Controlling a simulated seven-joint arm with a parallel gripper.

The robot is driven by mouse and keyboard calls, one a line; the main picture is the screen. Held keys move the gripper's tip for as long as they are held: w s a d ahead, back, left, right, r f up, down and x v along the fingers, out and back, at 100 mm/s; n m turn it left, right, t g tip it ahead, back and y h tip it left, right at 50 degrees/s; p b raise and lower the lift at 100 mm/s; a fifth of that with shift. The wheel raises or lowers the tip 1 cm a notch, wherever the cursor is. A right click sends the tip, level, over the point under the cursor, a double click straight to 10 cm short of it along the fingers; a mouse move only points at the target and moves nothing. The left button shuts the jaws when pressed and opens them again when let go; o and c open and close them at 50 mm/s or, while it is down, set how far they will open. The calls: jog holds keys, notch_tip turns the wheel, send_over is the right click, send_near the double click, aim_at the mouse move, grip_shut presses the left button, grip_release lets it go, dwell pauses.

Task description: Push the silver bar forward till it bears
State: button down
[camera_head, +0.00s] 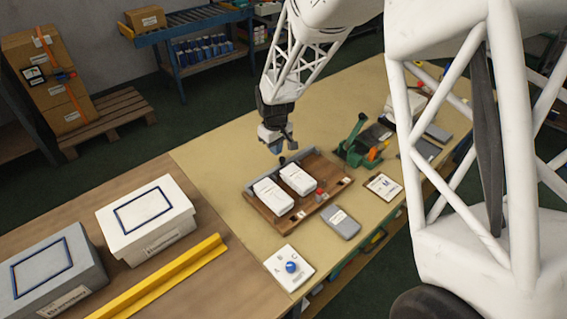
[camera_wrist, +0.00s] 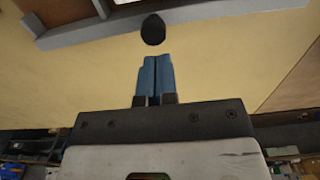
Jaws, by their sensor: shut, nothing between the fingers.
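The silver bar (camera_head: 297,157) lies along the back edge of a wooden fixture board (camera_head: 312,207). In the wrist view the silver bar (camera_wrist: 222,17) crosses the top of the picture, with a dark rounded knob (camera_wrist: 153,30) at its near side. My gripper (camera_head: 275,148) hangs just behind the bar, close to the knob. In the wrist view my gripper (camera_wrist: 155,60) has its blue fingers together with nothing between them. The fingertips sit just short of the knob; whether they touch it I cannot tell. Two white blocks (camera_head: 273,196) (camera_head: 297,179) lie on the board in front of the bar.
A grey labelled block (camera_head: 341,222), a white card (camera_head: 383,186) and a white plate with a blue knob (camera_head: 290,268) lie in front. A green hand tool (camera_head: 357,150) stands right of the board. White (camera_head: 147,218) and grey (camera_head: 45,270) boxes and a yellow rail (camera_head: 160,277) are left.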

aim_at(282, 158)
jog(key=shift+f, duration=0.4)
jog(key=shift+s+d, duration=1.6)
dwell(2.7)
jog(key=shift+w+f, duration=0.1)
jog(key=shift+w+a, duration=0.4)
jog(key=shift+a, duration=0.05)
dwell(0.4)
jog(key=shift+r, duration=0.2)
jog(key=shift+r, duration=3.4)
